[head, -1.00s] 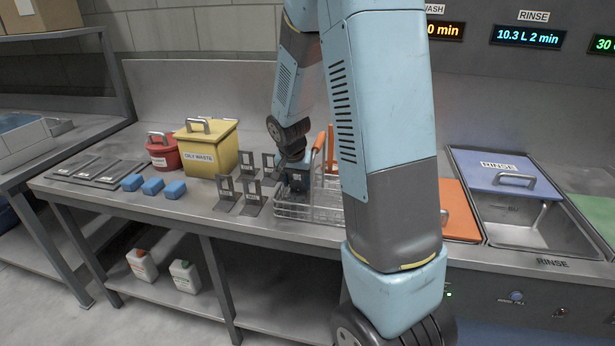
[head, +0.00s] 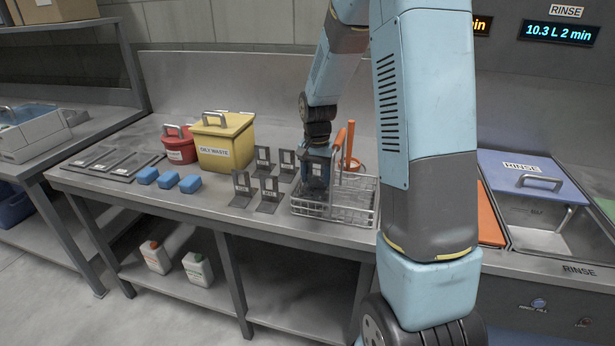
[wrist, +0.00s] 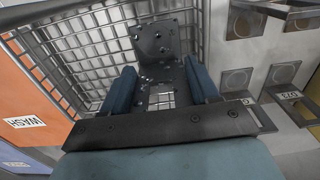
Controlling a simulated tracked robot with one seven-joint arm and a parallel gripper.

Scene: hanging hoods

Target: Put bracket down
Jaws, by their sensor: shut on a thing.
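My gripper (head: 317,170) points down over the left part of the wire basket (head: 357,207) on the steel bench. In the wrist view its two blue fingers (wrist: 162,90) are shut on a dark metal bracket (wrist: 155,42) with holes and pale specks. The bracket shows over the basket's wire mesh (wrist: 85,35). I cannot tell whether the bracket touches the basket floor. Several other dark upright brackets (head: 268,190) stand on the bench just left of the basket.
Left on the bench are a yellow oily-waste bin (head: 224,152), a red bucket (head: 179,150), blue blocks (head: 167,181) and flat dark plates (head: 105,160). An orange-handled tool (head: 349,140) stands by the basket. The rinse basin (head: 540,220) lies right, its blue lid (head: 520,175) partly over it.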

